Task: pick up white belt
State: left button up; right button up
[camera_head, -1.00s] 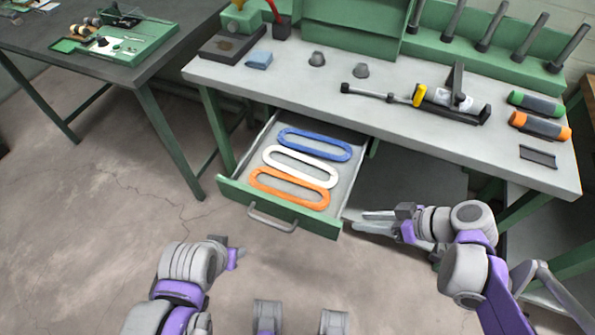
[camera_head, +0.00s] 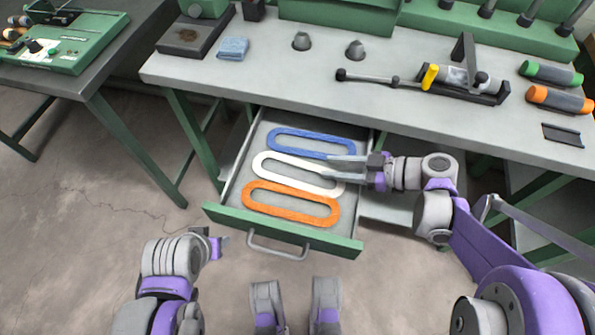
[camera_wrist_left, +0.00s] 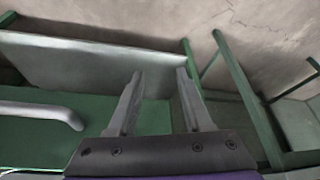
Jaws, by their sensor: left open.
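The white belt (camera_head: 268,174) is a flat elongated loop lying in the open drawer (camera_head: 233,222), between a blue belt (camera_head: 278,133) and an orange belt (camera_head: 290,213). My right gripper (camera_head: 328,167) is over the drawer's right side, its two fingers apart and pointing left. The fingers overlap the white belt's right end in the head view; I cannot tell whether they touch it. My left gripper (camera_head: 224,243) is in front of the drawer at the left, away from the belts. In the left wrist view its fingers (camera_wrist_left: 158,88) are apart with nothing between them.
The workbench top (camera_head: 260,77) extends over the back of the drawer. The drawer's green front with its handle (camera_head: 278,247) faces me. A blue cloth (camera_head: 233,48), grey cones and a yellow-handled tool (camera_head: 430,77) lie on the bench. A second table (camera_head: 80,82) stands left.

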aim_at(312, 165)
jog(key=b+x, duration=0.1)
jog(key=x, duration=0.4)
jog(key=shift+w+a+f, duration=0.15)
jog(key=shift+w+f, duration=0.05)
jog(key=shift+w, duration=0.05)
grip_shut()
